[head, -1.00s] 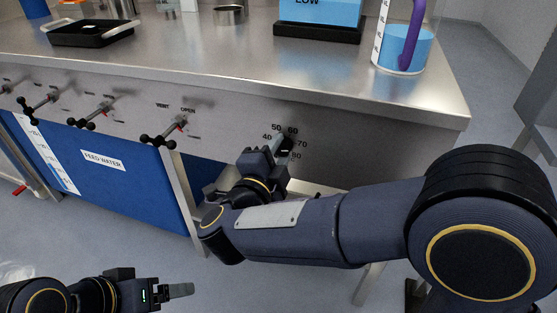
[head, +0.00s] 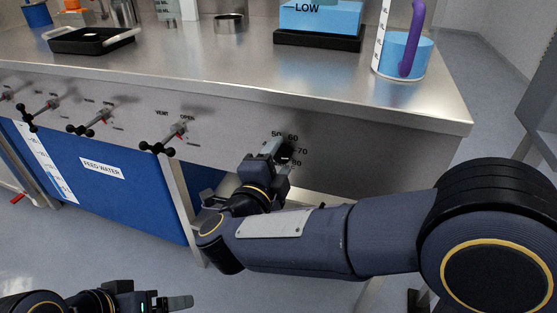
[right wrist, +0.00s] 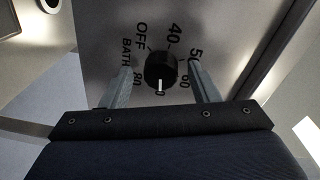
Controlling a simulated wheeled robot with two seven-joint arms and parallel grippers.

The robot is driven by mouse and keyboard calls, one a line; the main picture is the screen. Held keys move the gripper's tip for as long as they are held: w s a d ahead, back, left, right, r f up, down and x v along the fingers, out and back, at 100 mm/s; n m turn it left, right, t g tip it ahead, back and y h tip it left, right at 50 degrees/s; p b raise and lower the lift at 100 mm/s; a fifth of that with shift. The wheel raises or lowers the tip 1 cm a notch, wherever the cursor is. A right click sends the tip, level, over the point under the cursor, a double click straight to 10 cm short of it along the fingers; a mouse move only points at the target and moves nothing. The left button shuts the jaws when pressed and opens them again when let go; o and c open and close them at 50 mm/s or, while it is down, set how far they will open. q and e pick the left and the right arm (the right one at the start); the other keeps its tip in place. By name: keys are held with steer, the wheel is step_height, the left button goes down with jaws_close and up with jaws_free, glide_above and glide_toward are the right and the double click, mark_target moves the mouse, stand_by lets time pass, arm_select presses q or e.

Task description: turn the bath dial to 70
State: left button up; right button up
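The bath dial is a black round knob (right wrist: 160,68) on the steel front panel, marked BATH, OFF and 40 to 80. It also shows in the head view (head: 286,152), partly covered by my right gripper. In the right wrist view its white pointer line points down at a mostly hidden label between 60 and 80. My right gripper (right wrist: 164,87) is open, with one finger on each side of the knob and visible gaps between. The right gripper also shows in the head view (head: 277,160). My left gripper (head: 180,302) is low at the bottom left, away from the dial; its opening is unclear.
Valve handles (head: 165,143) stick out of the panel left of the dial. A blue feed water tank (head: 100,190) is below them. The steel bench top (head: 230,70) carries a black tray (head: 92,42) and a clear jug of blue liquid (head: 402,58). The floor in front is clear.

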steer(key=shift+s+a+r, duration=0.1)
steer(key=shift+s+a, duration=0.1)
steer(key=shift+s, duration=0.25)
steer(key=p+v, duration=0.2)
steer(key=v, duration=0.4)
steer(key=shift+s, duration=0.4)
steer(key=shift+a, duration=0.1)
